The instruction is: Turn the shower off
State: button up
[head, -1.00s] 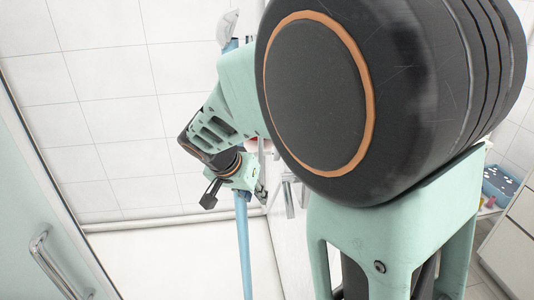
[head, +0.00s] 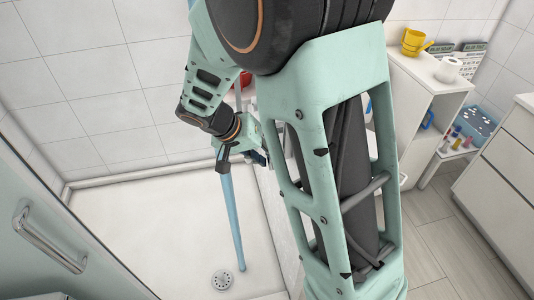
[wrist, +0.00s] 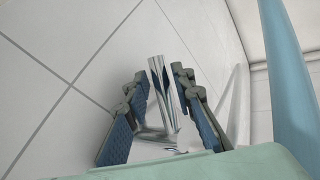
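The shower's water shows as a blue column (head: 229,205) falling to the tray floor near the drain, and in the wrist view (wrist: 292,80) on the right. A chrome tap with a lever-like bar (wrist: 164,90) sits on the white tiled wall in the wrist view. My gripper (wrist: 160,112) is open, with one finger on each side of the chrome tap. Whether either finger touches it I cannot tell. In the head view my gripper (head: 258,152) is beside the water at the wall, and my arm hides the tap.
The white shower tray (head: 150,225) has a round drain (head: 222,279).

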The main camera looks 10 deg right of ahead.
jog(key=shift+w+d+f, duration=0.1)
jog(key=shift+d+f, duration=0.25)
jog(key=shift+f, duration=0.2)
grip_shut()
